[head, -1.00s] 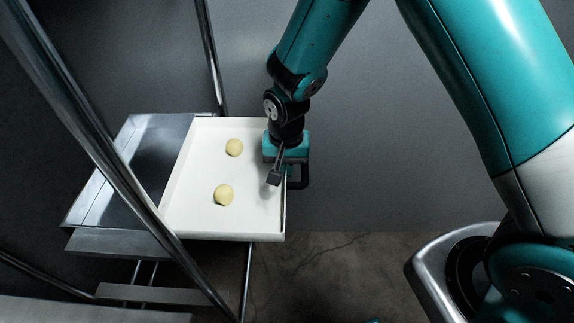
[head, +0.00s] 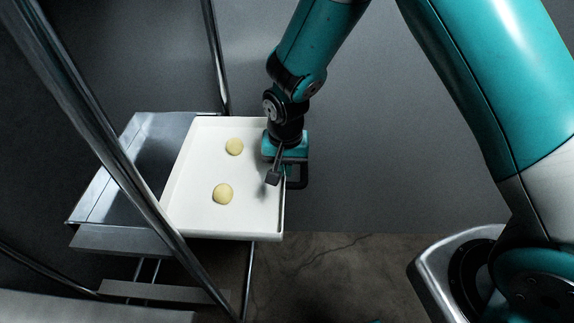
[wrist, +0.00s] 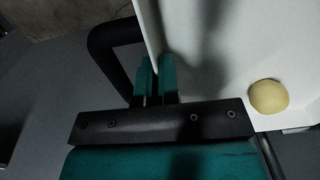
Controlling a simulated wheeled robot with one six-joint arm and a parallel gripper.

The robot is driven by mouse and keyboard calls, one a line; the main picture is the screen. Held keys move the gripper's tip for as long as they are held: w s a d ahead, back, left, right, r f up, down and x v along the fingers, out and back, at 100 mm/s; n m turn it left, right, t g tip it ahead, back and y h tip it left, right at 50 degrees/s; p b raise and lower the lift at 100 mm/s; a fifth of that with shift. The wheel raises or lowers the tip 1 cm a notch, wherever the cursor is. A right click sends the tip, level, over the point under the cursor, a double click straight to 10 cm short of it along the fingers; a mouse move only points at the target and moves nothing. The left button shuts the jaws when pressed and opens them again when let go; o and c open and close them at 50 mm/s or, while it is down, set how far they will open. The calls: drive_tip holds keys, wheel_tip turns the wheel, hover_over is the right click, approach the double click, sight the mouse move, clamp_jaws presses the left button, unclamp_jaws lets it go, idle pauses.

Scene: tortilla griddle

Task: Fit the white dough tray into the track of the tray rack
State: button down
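The white dough tray (head: 258,222) lies roughly level, with two pale dough balls (head: 222,194) (head: 234,147) on it. Its left part reaches in behind the front post of the tray rack (head: 108,228), and its right part sticks out. My gripper (head: 273,178) is at the tray's right edge. In the wrist view, the two teal fingers (wrist: 156,78) are close together, one on each side of the white tray wall (wrist: 152,30), shut on it. One dough ball shows there too (wrist: 269,96). The track under the tray is hidden.
Shiny metal posts (head: 130,185) of the rack stand left of and behind the tray. A grey metal surface (head: 125,165) of the rack lies left of the tray. Bare floor (head: 330,270) is at the front right, and a plain grey wall is behind.

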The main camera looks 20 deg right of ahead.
sight(259, 174)
drive_tip(key=shift+w+a, duration=0.35)
drive_tip(key=shift+a, duration=0.65)
drive_tip(key=shift+w+a, duration=0.3)
drive_tip(key=shift+a, duration=0.7)
drive_tip(key=shift+w+a, duration=0.35)
drive_tip(key=shift+a, duration=0.65)
idle(5.0)
